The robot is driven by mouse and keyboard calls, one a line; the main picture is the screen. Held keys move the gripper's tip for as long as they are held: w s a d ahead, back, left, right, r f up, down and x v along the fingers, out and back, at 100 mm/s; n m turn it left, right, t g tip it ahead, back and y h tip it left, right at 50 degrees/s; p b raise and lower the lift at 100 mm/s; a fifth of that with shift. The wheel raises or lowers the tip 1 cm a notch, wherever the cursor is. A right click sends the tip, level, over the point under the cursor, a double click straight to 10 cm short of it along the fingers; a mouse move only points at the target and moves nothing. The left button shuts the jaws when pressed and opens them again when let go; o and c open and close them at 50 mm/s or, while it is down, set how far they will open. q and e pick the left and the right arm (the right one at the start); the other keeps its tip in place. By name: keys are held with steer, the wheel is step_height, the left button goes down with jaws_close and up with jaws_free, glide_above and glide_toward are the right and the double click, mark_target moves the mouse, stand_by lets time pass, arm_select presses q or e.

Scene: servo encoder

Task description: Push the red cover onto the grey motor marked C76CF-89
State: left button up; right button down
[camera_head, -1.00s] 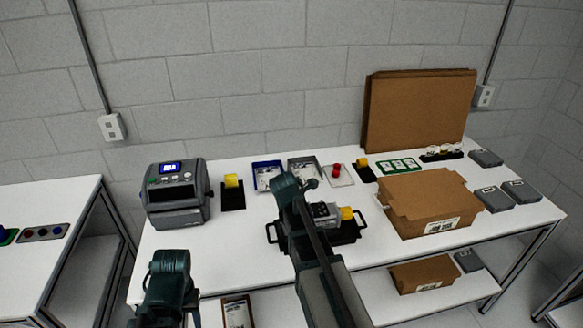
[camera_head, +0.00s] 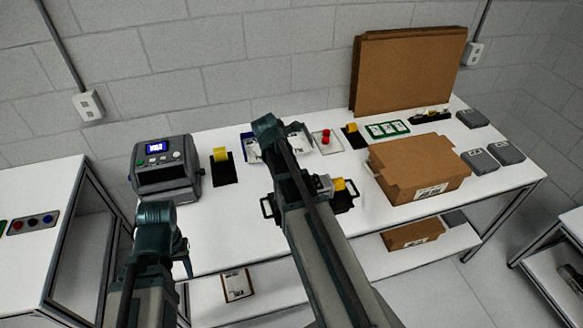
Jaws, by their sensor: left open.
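A grey motor (camera_head: 324,186) with a yellow end (camera_head: 340,184) sits on a black fixture with side handles (camera_head: 266,208) at the middle of the bench. Its marking is too small to read. Two small red pieces, possibly the red cover among them, lie on a white tray (camera_head: 332,148) behind the motor. My left gripper (camera_head: 184,264) is open and empty at the bench's front edge, far left of the motor.
A label printer (camera_head: 166,175) stands at the left. A blue bin (camera_head: 249,148) and yellow pieces on black stands are at the back. The front left bench top is clear.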

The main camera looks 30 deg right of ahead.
steer(key=shift+f+b, duration=2.5)
steer(key=shift+f, duration=0.2)
steer(key=shift+f+b, duration=0.6)
steer(key=shift+c, duration=2)
jaws_free()
steer(key=w+p+v, duration=0.1)
steer(key=p+v, duration=1.2)
steer(key=v, duration=0.1)
steer(key=shift+s, duration=0.45)
steer(key=shift+d+f, duration=0.1)
steer(key=shift+d, duration=0.05)
